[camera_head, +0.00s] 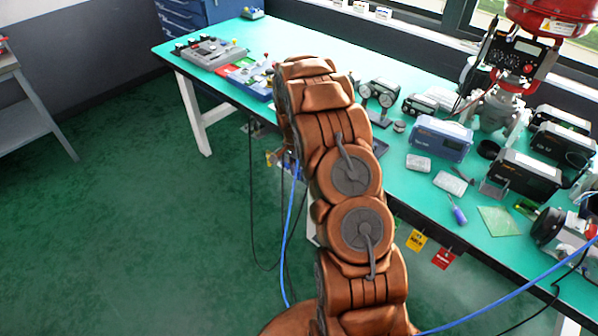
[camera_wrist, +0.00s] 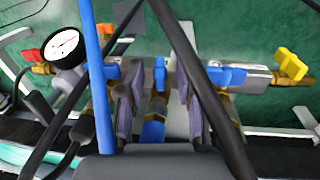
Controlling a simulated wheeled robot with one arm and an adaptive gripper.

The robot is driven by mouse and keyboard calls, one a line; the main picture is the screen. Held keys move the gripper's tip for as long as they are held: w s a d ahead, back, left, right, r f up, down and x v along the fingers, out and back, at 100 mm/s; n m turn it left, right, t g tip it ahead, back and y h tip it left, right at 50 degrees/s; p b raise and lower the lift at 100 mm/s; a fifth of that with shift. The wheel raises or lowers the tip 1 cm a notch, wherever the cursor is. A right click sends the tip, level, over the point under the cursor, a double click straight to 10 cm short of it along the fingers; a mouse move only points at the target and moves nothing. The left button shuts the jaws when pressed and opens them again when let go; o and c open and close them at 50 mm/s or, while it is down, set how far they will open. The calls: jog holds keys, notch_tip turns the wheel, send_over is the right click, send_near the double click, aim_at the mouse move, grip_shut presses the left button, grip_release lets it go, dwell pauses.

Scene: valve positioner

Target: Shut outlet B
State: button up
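No outlet letter is legible, so I cannot tell which is outlet B. My gripper (camera_wrist: 160,92) has its dark fingers apart, on either side of the middle fittings. I cannot tell whether they touch anything. In the head view my arm hides the gripper; part of the manifold (camera_head: 275,157) shows beside it below the table edge.
A round pressure gauge (camera_wrist: 66,47) stands at left in the wrist view. A blue hose (camera_wrist: 97,75) and black cables cross in front of the manifold. The green-topped table (camera_head: 300,40) holds several instruments. Yellow (camera_head: 417,240) and red tags hang from its edge.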

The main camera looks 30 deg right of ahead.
notch_tip(320, 180, up, 12)
jog(key=w, duration=0.1)
jog(key=shift+w+a+f, duration=0.2)
jog(key=shift+w, duration=0.05)
